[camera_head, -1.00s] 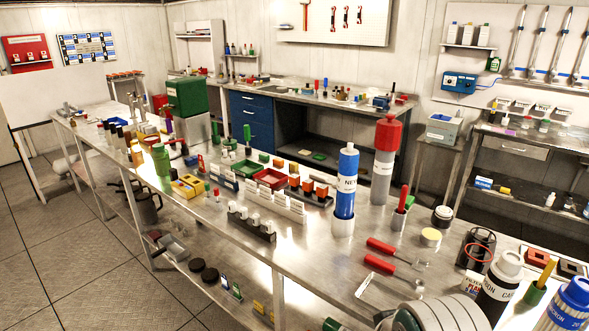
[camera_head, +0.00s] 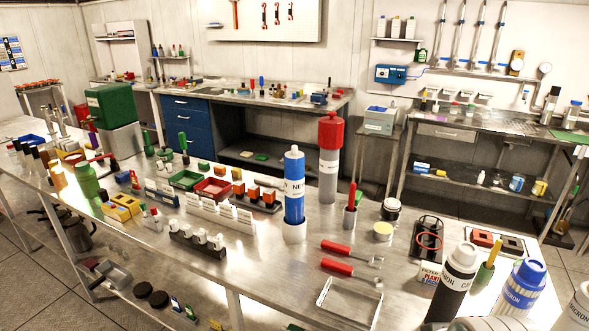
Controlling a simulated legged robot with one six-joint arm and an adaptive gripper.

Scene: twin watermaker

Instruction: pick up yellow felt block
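Which thing is the yellow felt block is not certain at this size. A larger yellow block-like holder (camera_head: 122,207) stands nearer the left front edge of the same table, beside a green bottle (camera_head: 87,180). My gripper's fingers do not show in this view, so its state and its distance from either cannot be seen.
The metal table (camera_head: 262,262) is crowded. A blue bottle (camera_head: 294,190), a red-capped grey cylinder (camera_head: 330,160), red-handled tools (camera_head: 340,267) and a shallow metal tray (camera_head: 349,302) stand or lie on its right half. Tiled floor (camera_head: 30,290) is free at left.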

